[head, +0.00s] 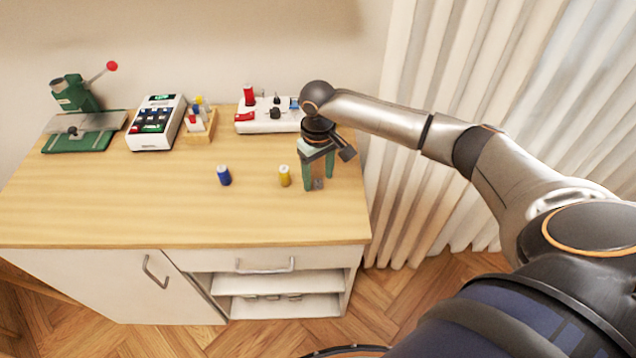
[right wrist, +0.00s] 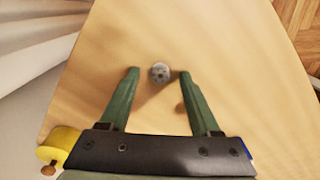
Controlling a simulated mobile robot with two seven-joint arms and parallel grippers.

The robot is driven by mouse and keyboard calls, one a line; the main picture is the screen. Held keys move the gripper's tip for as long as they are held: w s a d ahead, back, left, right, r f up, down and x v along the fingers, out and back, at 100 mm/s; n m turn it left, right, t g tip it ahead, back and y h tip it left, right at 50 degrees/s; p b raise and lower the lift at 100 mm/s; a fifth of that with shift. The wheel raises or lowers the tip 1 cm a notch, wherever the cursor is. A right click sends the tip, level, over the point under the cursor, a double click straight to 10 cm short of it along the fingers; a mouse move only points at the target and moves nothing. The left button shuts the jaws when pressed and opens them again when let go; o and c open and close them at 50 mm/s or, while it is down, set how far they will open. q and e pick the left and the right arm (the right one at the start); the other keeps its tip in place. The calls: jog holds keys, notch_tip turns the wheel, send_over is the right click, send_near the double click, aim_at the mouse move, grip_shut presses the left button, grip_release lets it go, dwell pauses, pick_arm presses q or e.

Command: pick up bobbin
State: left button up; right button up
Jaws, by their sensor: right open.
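A small grey bobbin (head: 318,184) stands on the wooden tabletop near its right edge. It also shows in the right wrist view (right wrist: 160,72), seen from its round end. My right gripper (head: 320,181) points down over this spot with its green fingers spread. In the right wrist view, the fingertips lie on either side of the bobbin, with a gap on each side. Nothing is held. The height of the fingertips above the table is hard to tell. My left gripper is out of view.
A yellow thread spool (head: 284,176) stands just left of my right gripper, and a blue spool (head: 223,175) farther left. A white device (head: 268,117), a small wooden rack (head: 199,127), a white button box (head: 156,124) and a green press (head: 80,120) line the back. The front tabletop is clear.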

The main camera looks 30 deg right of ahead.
jog(key=shift+f, duration=0.35)
jog(key=shift+c, duration=0.2)
grip_shut()
